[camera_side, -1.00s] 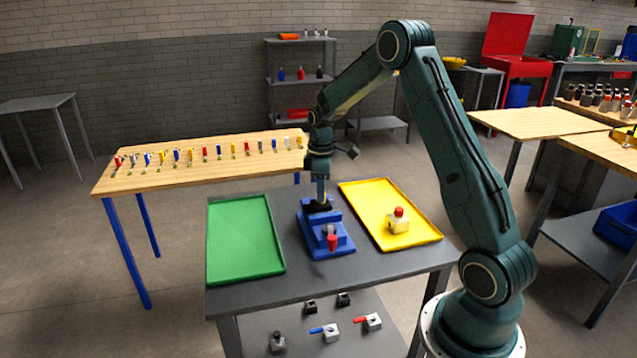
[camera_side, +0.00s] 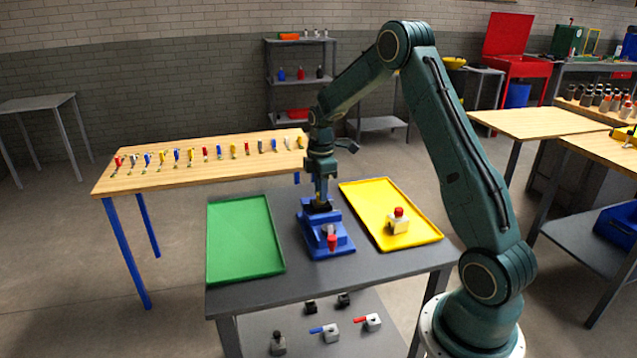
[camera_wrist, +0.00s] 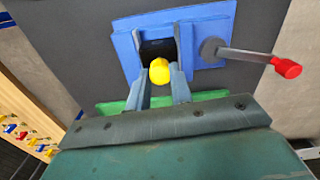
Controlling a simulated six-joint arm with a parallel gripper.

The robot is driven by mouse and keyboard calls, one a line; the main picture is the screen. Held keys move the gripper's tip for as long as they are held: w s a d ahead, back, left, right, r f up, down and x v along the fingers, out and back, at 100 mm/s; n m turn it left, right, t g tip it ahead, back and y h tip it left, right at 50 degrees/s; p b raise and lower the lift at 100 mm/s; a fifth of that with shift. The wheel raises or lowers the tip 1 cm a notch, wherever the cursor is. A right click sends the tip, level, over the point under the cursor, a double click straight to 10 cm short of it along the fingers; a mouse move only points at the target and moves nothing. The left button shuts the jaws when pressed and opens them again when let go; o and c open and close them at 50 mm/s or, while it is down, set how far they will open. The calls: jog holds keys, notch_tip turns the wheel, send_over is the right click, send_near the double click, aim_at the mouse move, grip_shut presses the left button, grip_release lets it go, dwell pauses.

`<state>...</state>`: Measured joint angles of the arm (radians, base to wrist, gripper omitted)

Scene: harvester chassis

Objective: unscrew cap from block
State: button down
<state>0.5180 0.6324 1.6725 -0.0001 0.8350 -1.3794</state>
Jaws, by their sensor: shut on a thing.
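A blue vise (camera_side: 331,240) stands on the dark table between the two trays; its red-tipped handle (camera_wrist: 285,68) shows at right in the wrist view. A dark block (camera_wrist: 158,48) sits in the vise. A yellow cap (camera_wrist: 159,71) shows between my fingers, in front of the block. My gripper (camera_side: 321,200) points straight down over the vise and is shut on the yellow cap, which is mostly hidden in the side view. I cannot tell whether the cap is still joined to the block.
A green tray (camera_side: 244,274) lies empty left of the vise. A yellow tray (camera_side: 366,205) at right holds a pale block with a red cap (camera_side: 398,223). A wooden table (camera_side: 200,172) behind carries several small coloured parts. Several more blocks sit on the lower shelf.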

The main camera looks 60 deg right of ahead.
jog(key=shift+n, duration=0.5)
jog(key=shift+n, duration=0.3)
jog(key=shift+n, duration=0.3)
jog(key=shift+r, duration=1.2)
jog(key=shift+r, duration=1.95)
